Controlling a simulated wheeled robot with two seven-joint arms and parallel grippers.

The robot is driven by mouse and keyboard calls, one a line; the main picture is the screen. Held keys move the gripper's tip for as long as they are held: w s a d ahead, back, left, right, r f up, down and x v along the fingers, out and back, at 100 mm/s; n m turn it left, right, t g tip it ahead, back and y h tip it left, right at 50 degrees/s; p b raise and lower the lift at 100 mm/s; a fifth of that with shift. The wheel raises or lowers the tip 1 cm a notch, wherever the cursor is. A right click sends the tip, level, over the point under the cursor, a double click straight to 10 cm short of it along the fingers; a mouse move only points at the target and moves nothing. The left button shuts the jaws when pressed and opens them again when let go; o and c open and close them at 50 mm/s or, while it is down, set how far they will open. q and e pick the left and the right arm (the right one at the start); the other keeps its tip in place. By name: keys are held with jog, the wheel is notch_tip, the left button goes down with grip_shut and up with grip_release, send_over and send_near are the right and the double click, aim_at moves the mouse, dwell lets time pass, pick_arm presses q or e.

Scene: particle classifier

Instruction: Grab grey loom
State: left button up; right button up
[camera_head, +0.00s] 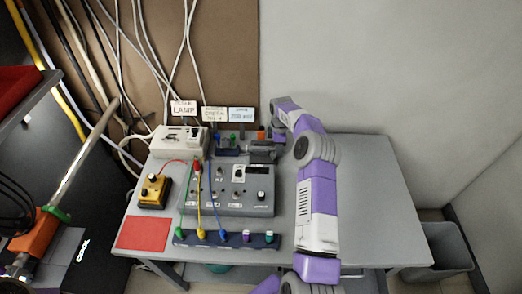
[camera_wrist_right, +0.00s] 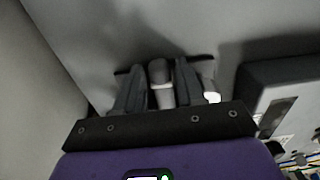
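My right gripper (camera_head: 262,151) is at the back of the table, low beside the grey control box. The right wrist view shows its two dark fingers (camera_wrist_right: 160,82) on both sides of a short grey cylinder with a pale band (camera_wrist_right: 160,72), which looks like the grey loom. The fingers lie very close to it. Whether they press on it is not clear. In the head view the gripper hides this spot.
The grey control box (camera_head: 238,196) with cables stands left of my right arm. A white lamp box (camera_head: 180,143), a yellow box (camera_head: 153,192), a red mat (camera_head: 144,233) and a dark socket strip (camera_head: 218,240) are further left and front. The table's right side is clear.

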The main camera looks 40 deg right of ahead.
grip_shut()
jog(key=shift+r, duration=0.1)
